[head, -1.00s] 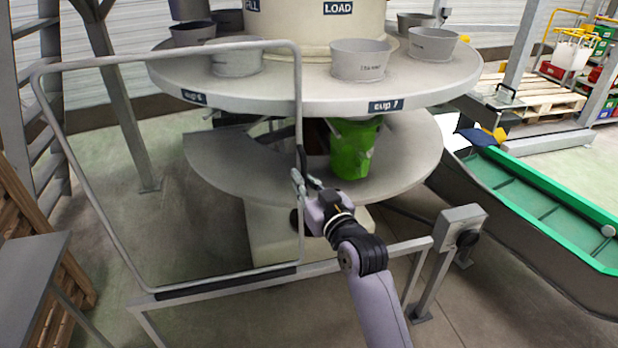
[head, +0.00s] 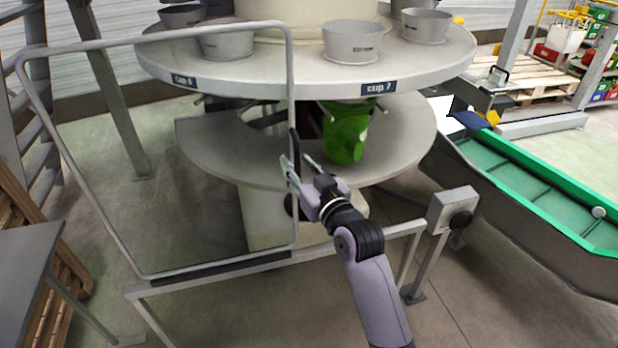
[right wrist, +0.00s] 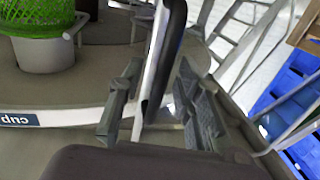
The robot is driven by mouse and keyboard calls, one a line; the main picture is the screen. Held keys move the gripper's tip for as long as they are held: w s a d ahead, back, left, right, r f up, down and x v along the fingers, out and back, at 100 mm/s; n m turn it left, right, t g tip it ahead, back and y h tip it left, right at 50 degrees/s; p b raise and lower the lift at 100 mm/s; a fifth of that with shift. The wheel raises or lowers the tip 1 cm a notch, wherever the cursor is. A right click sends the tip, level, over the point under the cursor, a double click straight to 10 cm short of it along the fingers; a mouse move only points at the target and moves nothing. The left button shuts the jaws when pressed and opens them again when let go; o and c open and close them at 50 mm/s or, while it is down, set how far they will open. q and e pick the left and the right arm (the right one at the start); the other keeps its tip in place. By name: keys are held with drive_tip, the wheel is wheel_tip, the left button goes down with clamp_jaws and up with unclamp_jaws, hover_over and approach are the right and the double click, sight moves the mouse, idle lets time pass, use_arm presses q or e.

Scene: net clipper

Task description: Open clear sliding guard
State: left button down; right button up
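The clear sliding guard (head: 158,39) is a see-through panel in a grey tube frame, standing upright on the left of the head view. Its right upright carries a black handle (head: 295,146), which also shows in the right wrist view (right wrist: 172,40). My right gripper (head: 299,167) is at this upright, just below the handle's middle. In the right wrist view my right gripper (right wrist: 157,112) has its fingers apart, one on each side of the upright and handle. Gaps show beside the bar, so it is not clamped. My left gripper is not in view.
A low rail (head: 350,240) runs under the guard and on to the right, ending near a grey switch box (head: 452,208). Behind stands a round machine (head: 300,77) with grey cups and a green net (head: 346,132). A green conveyor (head: 540,195) is at right.

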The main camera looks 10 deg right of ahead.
drive_tip(key=v, duration=1.1)
drive_tip(key=shift+s, duration=0.2)
wheel_tip(320, 180, down, 21)
drive_tip(key=w+g+h, duration=0.1)
drive_tip(key=g+h, duration=0.1)
drive_tip(key=g, duration=0.2)
drive_tip(key=s+d+f+g, duration=0.1)
drive_tip(key=s+f+g, duration=0.15)
drive_tip(key=f, duration=0.55)
drive_tip(key=s+d+f+m+g+h, duration=0.1)
drive_tip(key=s+f, duration=0.3)
drive_tip(key=f, duration=0.4)
drive_tip(key=s+d+f+g, duration=0.1)
drive_tip(key=s+f, duration=0.2)
drive_tip(key=f, duration=0.4)
drive_tip(key=s+d+f+g, duration=0.3)
drive_tip(key=s+f+g, duration=0.1)
drive_tip(key=s+f, duration=0.95)
drive_tip(key=s+d+f+g+h, duration=0.1)
drive_tip(key=s+f, duration=0.3)
drive_tip(key=s, duration=0.7)
drive_tip(key=s+d+f+g+h, duration=0.1)
drive_tip(key=s+d+f+g, duration=0.2)
drive_tip(key=s, duration=0.8)
wheel_tip(320, 180, down, 2)
drive_tip(key=shift+d+f, duration=0.1)
drive_tip(key=shift+d, duration=0.1)
